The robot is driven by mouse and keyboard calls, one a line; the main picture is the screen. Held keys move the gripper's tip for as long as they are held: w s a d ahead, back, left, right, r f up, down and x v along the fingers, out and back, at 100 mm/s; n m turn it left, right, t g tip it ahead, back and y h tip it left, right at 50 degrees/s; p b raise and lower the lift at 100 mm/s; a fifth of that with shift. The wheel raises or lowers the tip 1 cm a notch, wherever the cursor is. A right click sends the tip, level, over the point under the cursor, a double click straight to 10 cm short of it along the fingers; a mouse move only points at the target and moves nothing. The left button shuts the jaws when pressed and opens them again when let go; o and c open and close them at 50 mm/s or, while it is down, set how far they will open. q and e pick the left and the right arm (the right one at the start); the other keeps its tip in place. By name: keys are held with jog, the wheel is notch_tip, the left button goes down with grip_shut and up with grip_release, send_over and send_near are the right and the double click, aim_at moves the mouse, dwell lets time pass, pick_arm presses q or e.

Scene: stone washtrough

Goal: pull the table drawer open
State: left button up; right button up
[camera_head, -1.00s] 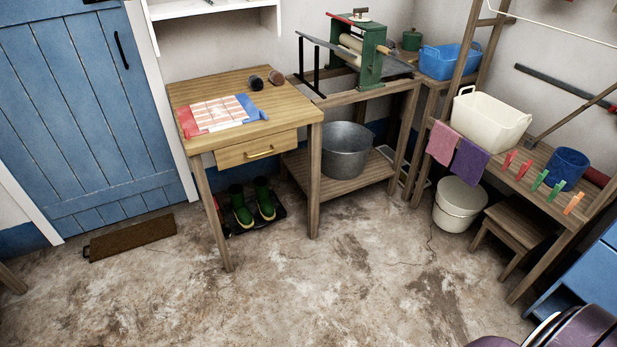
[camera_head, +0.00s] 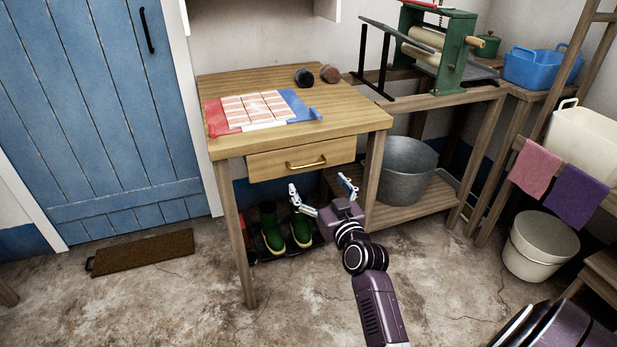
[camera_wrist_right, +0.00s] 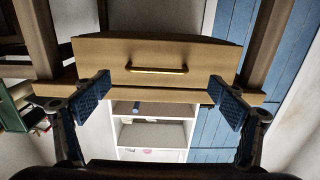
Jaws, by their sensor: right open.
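The wooden table (camera_head: 222,146) stands against the wall, with its drawer (camera_head: 270,165) shut flush in the front. A brass bar handle (camera_head: 306,163) sits in the middle of the drawer front. My right gripper (camera_head: 320,187) is in front of and below the handle in the head view, open and empty, fingers spread. In the right wrist view the drawer front (camera_wrist_right: 105,58) and handle (camera_wrist_right: 157,70) lie beyond the gripper (camera_wrist_right: 160,98), and the handle is across the gap between the two fingers, apart from both. My left gripper is not in view.
Green boots (camera_head: 301,230) stand under the table. A metal tub (camera_head: 408,168) is on the shelf to the right.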

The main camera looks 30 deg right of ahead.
aim_at(309, 166)
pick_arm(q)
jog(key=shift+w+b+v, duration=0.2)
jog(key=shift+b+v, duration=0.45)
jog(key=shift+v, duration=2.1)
pick_arm(e)
jog(key=shift+d+r+x, duration=0.1)
jog(key=shift+r+x, duration=0.1)
jog(key=shift+x, duration=1.75)
jog(key=shift+d+r+x, duration=0.1)
jog(key=shift+r+x, duration=0.1)
jog(key=shift+x, duration=1.8)
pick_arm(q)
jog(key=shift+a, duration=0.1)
pick_arm(e)
jog(key=shift+c, duration=0.4)
